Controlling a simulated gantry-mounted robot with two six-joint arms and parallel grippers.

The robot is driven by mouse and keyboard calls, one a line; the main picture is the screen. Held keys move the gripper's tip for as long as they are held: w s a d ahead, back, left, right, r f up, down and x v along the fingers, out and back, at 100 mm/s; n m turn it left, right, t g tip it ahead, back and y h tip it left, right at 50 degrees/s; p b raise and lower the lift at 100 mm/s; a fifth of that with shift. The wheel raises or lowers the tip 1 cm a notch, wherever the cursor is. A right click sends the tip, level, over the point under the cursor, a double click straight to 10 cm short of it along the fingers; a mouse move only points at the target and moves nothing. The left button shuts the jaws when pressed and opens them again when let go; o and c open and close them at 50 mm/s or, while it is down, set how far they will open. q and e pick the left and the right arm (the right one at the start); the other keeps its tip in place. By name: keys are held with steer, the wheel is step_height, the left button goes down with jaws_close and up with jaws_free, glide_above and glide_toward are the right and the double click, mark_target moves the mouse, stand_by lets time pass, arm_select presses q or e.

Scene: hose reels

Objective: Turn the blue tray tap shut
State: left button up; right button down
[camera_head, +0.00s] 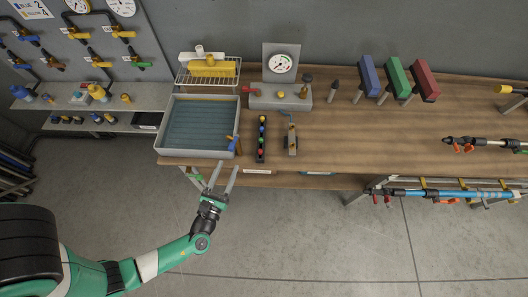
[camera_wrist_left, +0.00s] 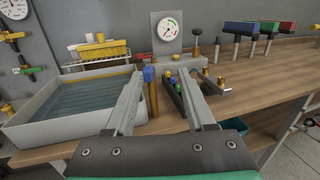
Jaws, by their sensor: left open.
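The blue tray tap (camera_head: 233,143) is at the front right corner of the grey tray (camera_head: 159,140), which holds dark blue-green water. In the left wrist view the tap's blue handle (camera_wrist_left: 149,73) shows on top of a brass post, beside the tip of the left finger. I cannot tell whether they touch. My left gripper (camera_head: 227,166) is open and empty, its fingers pointing at the bench's front edge just in front of the tap. It also shows in the left wrist view (camera_wrist_left: 161,75). My right gripper is not in view.
A strip of coloured knobs (camera_head: 261,138) and a small metal fixture (camera_head: 292,137) stand right of the tap. A gauge block (camera_head: 280,97) and a wire rack (camera_head: 208,76) are behind. Coloured blocks on posts stand further right. The bench's middle is mostly clear.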

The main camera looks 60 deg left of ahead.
mark_target(230, 150)
arm_select(q)
steer(key=s+f, duration=0.3)
steer(key=x, duration=0.6)
steer(key=b+x, duration=0.1)
steer(key=x, duration=0.5)
steer(key=shift+s+a+b, duration=0.1)
steer(key=shift+a+b, duration=0.2)
steer(key=shift+a, duration=0.05)
jaws_close()
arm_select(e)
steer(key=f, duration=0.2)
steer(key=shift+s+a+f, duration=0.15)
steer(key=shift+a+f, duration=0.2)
